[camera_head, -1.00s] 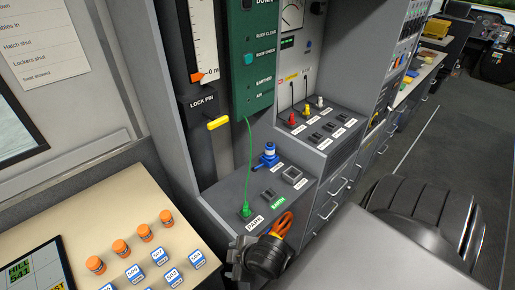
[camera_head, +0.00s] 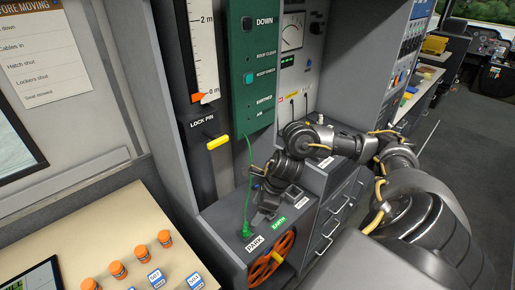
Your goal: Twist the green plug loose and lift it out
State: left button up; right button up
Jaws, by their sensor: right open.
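The green plug (camera_head: 246,231) stands in the front left of the grey socket shelf, above the PARK label (camera_head: 255,244). A thin green cord (camera_head: 249,175) rises from it towards the green panel. My right gripper (camera_head: 263,212) points down over the shelf, just right of and behind the plug. It is open, appears apart from the plug and holds nothing that I can see. The green EARTH label (camera_head: 279,226) is to its right. My gripper and wrist hide much of the shelf's sockets. My left gripper is not in view.
An orange reel (camera_head: 270,260) is on the cabinet front below the shelf. A yellow lock-pin handle (camera_head: 218,142) sticks out behind and left of the plug. Several orange-capped jars (camera_head: 117,270) stand on the pale table at the left. The floor at the right is clear.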

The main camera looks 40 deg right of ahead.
aim_at(246, 225)
jog(key=p+x, duration=0.1)
jog(key=x, duration=1)
jog(key=c, duration=1.1)
jog(key=shift+f+n+b, duration=0.15)
jog(key=shift+n+b, duration=0.15)
jog(key=shift+b, duration=0.25)
jog(key=shift+n+g+y+b, duration=0.5)
jog(key=shift+n+y+b, duration=0.1)
jog(key=shift+n+b, duration=1.05)
